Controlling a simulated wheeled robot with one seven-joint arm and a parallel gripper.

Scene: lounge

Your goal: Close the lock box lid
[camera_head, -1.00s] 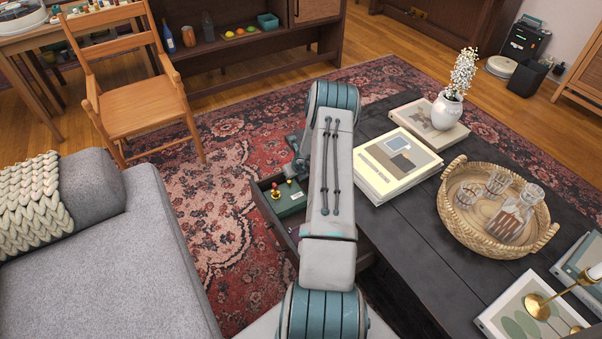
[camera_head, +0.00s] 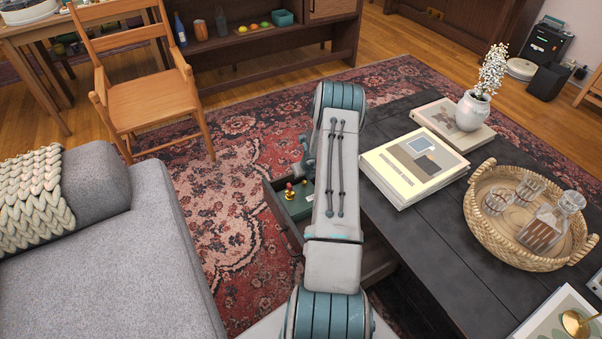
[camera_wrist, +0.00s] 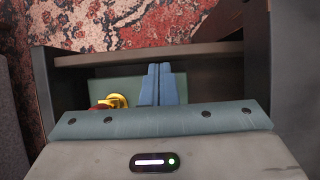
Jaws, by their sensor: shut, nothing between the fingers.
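A dark green box (camera_head: 297,201), which looks like the lock box, sits in an open drawer (camera_head: 276,208) on the left side of the black table. In the wrist view its green surface (camera_wrist: 88,90) lies behind my fingers. A red and gold piece (camera_head: 289,190) shows at the box's left; it is also in the wrist view (camera_wrist: 113,101). I cannot tell how the lid stands, as my arm hides part of the box. My gripper (camera_wrist: 160,70) is shut and empty, over the drawer in front of the green surface. Contact is unclear.
The black coffee table (camera_head: 411,229) is right of my arm, with books (camera_head: 413,165), a vase (camera_head: 473,110) and a wicker tray (camera_head: 476,222). A grey sofa (camera_head: 110,270) stands left. Rug (camera_head: 215,200) lies open between sofa and drawer.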

